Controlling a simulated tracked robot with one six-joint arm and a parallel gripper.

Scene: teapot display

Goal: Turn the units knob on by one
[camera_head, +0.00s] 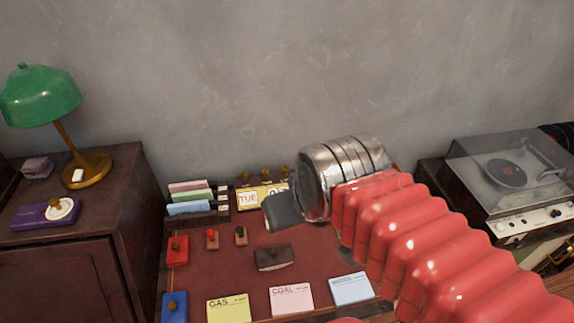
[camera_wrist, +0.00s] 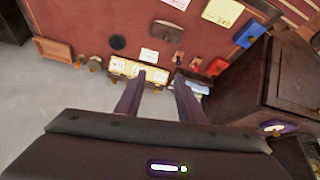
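The calendar (camera_head: 262,197) stands at the back of the red desk top, with yellow-framed cards reading TUE and a partly covered number. Several small brass knobs (camera_head: 266,173) stand along its top. I cannot tell which one is the units knob. My gripper is at the calendar's right end in the head view, and its dark body covers part of it. The calendar (camera_wrist: 138,72) appears upside down there, partly behind the fingers. I cannot tell whether a finger touches a knob.
A card rack (camera_head: 190,200) stands left of the calendar. Small red and brown switches, a dark block (camera_head: 274,257) and paper cards (camera_head: 291,298) lie on the desk. A green lamp (camera_head: 42,95) is on the left cabinet. A record player (camera_head: 510,175) is at right. The wall is close behind.

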